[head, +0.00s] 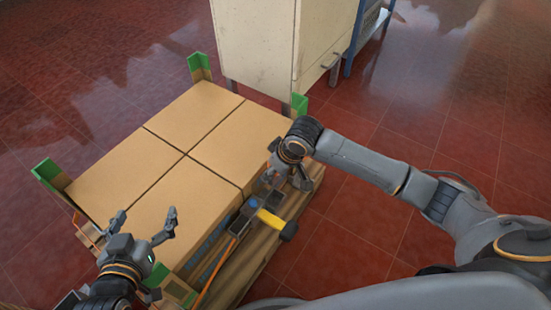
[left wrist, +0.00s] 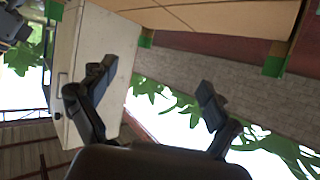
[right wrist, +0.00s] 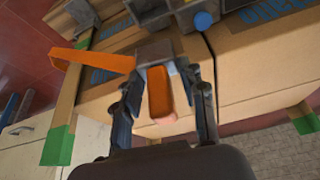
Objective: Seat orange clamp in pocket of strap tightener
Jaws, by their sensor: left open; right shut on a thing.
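My right gripper (right wrist: 165,90) is shut on the orange clamp (right wrist: 158,95), which shows between its fingers in the right wrist view. In the head view this gripper (head: 284,178) is low at the right edge of the boxes and hides the clamp. The grey strap tightener (right wrist: 180,18) lies just beyond the fingers; whether the clamp touches it, I cannot tell. In the head view, grey tightener parts (head: 242,216) show beside a yellow handle (head: 276,223) with a black end. My left gripper (head: 145,226) is open and empty above the boxes' front left.
Several cardboard boxes (head: 190,118) stand on a wooden pallet (head: 258,262) with green corner guards (head: 46,171). An orange strap (head: 216,270) runs along the near side. A cream cabinet (head: 262,45) stands behind. Red tiled floor is open at the right.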

